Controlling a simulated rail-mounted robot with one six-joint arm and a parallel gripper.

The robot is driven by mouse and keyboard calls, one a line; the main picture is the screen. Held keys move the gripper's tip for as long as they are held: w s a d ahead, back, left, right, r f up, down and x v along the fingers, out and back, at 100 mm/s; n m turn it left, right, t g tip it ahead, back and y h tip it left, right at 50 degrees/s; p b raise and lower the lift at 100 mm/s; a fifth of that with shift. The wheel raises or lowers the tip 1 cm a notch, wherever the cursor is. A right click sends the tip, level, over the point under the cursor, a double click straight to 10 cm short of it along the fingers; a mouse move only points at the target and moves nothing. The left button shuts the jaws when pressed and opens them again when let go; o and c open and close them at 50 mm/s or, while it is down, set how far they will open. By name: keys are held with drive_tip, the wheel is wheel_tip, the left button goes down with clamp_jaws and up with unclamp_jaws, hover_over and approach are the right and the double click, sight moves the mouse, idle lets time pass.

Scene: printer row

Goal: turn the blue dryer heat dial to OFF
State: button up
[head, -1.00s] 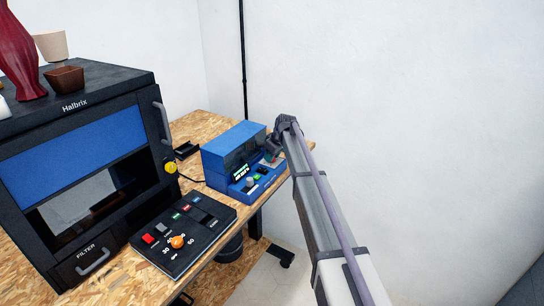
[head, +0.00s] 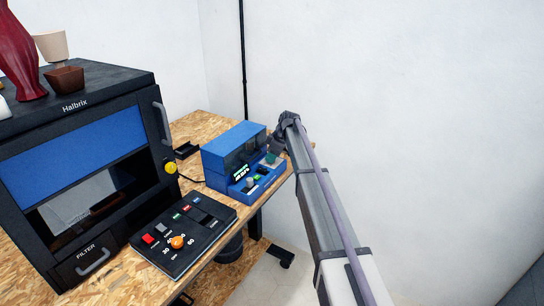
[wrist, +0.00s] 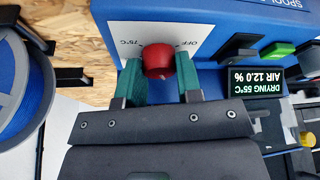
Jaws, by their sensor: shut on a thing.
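The blue dryer (head: 232,150) stands at the far right end of the bench. In the wrist view its heat dial, a red knob (wrist: 158,58), sits on a white plate marked 75°C and OFF, upside down there. My gripper (wrist: 158,76) has its two green fingers on either side of the knob and is shut on it. I cannot make out a pointer on the knob. The dryer's display (wrist: 256,82) reads DRYING 55°C, AIR 12.0 %. In the head view my gripper (head: 273,156) is at the dryer's right front and hides the dial.
Beside the display are black switches and a green one (wrist: 281,49). A blue spool (wrist: 22,90) shows at the wrist view's left. A black printer (head: 80,180) and its control panel (head: 185,236) with an orange knob stand left of the dryer. Open floor lies right of the bench.

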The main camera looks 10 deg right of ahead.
drive_tip(key=shift+n, duration=0.6)
drive_tip(key=o, duration=0.9)
drive_tip(key=p+v, duration=1)
drive_tip(key=v, duration=0.1)
drive_tip(key=shift+w, duration=0.15)
drive_tip(key=shift+f, duration=0.1)
